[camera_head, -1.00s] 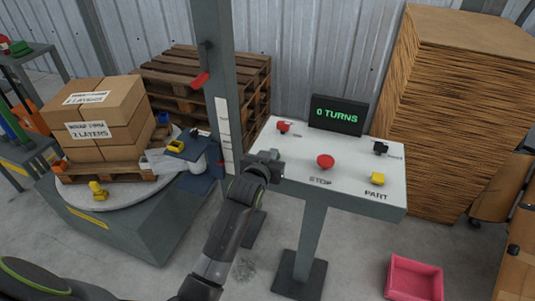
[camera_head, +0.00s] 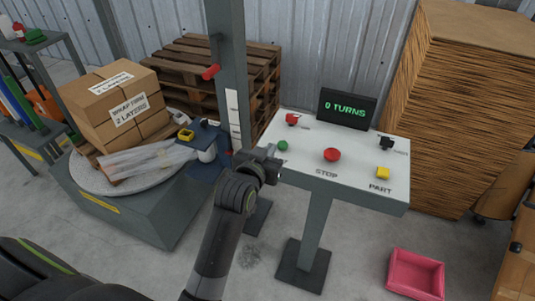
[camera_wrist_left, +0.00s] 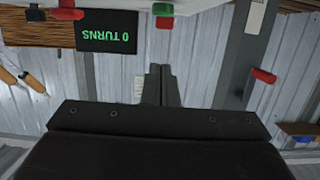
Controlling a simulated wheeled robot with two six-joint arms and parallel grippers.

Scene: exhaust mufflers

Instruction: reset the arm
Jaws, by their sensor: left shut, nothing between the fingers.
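My left arm comes up from the bottom of the head view. Its gripper (camera_head: 270,168) is in front of the left edge of the white control panel (camera_head: 305,158), apart from the green button (camera_head: 283,146). In the left wrist view the two fingers (camera_wrist_left: 161,82) are together with nothing between them. The wrist view is upside down and shows the display (camera_wrist_left: 107,32), a red button (camera_wrist_left: 68,12) and the green button (camera_wrist_left: 164,22) beyond the fingers. My right gripper is not in view.
A turntable (camera_head: 78,176) at left carries boxes (camera_head: 118,100) on a pallet, with clear film beside them. A grey post (camera_head: 227,60) with a red handle stands close behind the gripper. The display (camera_head: 344,108) reads 0 TURNS. A pink bin (camera_head: 416,275) is on the floor.

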